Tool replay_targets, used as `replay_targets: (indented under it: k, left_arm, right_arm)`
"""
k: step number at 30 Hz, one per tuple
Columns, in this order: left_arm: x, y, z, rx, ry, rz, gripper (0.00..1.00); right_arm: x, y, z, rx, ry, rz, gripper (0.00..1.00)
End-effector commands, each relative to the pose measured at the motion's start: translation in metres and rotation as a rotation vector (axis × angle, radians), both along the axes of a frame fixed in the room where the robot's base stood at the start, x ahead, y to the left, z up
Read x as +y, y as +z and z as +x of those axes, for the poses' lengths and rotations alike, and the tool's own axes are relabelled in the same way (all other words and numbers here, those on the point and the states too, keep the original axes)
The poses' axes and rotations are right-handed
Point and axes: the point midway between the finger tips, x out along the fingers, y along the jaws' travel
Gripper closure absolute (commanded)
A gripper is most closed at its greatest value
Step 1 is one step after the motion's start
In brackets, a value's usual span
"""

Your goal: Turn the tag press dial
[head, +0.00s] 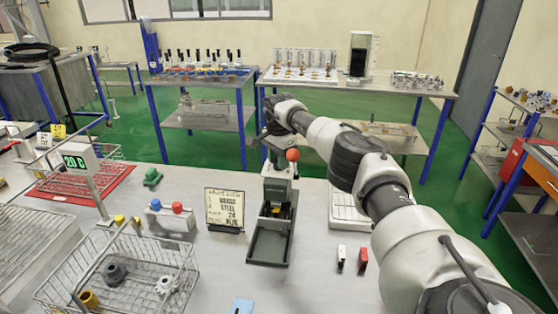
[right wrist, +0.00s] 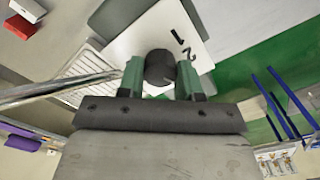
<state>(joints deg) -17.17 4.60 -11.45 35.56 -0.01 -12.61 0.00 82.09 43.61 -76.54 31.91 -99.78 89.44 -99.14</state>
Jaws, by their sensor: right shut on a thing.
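My right gripper (head: 272,148) is at the top of the press, reached over from the right. In the right wrist view, the green fingers of my right gripper (right wrist: 162,74) are shut on a dark round dial (right wrist: 159,66), one finger on each side. A pale plate (right wrist: 185,30) behind the dial shows the numbers 1 and 2. The dial is hidden in the head view. My left gripper is not in view.
A lettered card (head: 225,208) stands left of the press. A wire basket (head: 125,270) with parts is at the front left. A box with red and blue buttons (head: 170,216) is behind it. White (head: 341,257) and red (head: 363,261) blocks stand right of the press, near my arm.

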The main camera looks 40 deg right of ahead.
Motion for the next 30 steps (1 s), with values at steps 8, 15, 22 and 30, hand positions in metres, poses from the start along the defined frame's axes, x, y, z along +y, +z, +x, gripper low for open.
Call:
replay_targets:
  k: [8, 15, 22, 30]
  left_arm:
    - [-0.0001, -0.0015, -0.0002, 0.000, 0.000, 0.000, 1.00]
    - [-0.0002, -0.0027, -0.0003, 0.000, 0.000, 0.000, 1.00]
    - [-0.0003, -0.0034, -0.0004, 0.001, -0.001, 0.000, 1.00]
    - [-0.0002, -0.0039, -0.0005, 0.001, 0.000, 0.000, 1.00]
  right_arm:
    - [-0.0014, 0.0044, 0.0019, -0.011, 0.258, -0.002, 0.89]
    - [-0.0014, 0.0048, 0.0023, -0.012, 0.465, -0.004, 0.89]
    - [-0.0013, 0.0049, 0.0025, -0.012, 0.613, -0.004, 0.89]
    - [-0.0014, 0.0050, 0.0026, -0.012, 0.706, -0.005, 0.89]
